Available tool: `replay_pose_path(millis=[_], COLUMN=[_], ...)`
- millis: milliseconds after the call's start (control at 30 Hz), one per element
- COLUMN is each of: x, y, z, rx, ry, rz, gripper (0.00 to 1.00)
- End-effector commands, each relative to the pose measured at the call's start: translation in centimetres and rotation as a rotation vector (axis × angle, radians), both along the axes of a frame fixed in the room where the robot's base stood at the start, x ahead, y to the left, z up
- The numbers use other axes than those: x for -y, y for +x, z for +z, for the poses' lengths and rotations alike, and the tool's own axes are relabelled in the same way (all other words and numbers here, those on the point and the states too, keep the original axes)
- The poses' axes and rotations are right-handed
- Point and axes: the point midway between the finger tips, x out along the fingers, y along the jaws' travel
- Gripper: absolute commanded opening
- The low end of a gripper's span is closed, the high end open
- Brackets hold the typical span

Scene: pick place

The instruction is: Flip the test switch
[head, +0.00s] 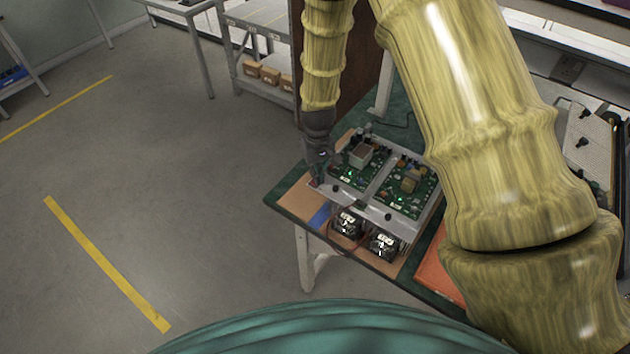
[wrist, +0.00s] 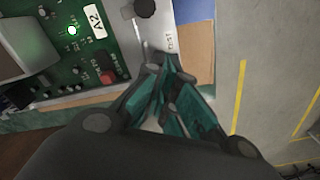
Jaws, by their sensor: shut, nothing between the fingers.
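The test unit is a metal frame (head: 374,212) with two green circuit boards on a bench. The TEST lettering (wrist: 169,43) shows on the frame's edge in the wrist view. My gripper (wrist: 166,62) is shut and empty, its fingertips right at that edge just below the lettering. The test switch itself is not clearly visible; the fingertips may hide it. In the head view my gripper (head: 318,178) is at the frame's left corner. I cannot tell whether it touches the frame.
The A2 board (wrist: 96,72) has a lit green lamp (wrist: 72,30). A black knob (wrist: 145,8) is on the frame near the fingertips. Two dark block-like parts (head: 347,222) are at the frame's front. An orange-red panel (head: 436,268) lies to the right. Open floor (head: 190,200) is left.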

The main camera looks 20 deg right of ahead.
Motion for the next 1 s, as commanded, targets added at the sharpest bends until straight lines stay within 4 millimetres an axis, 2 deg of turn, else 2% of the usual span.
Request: replay_pose_path(millis=[467, 1000], x=[0.0, 0.0], y=[0.0, 0.0], z=[-0.3, 2.8], rx=[-0.001, 0.000], ry=[0.000, 0.000], rz=[0.000, -0.001], gripper=[0.00, 0.00])
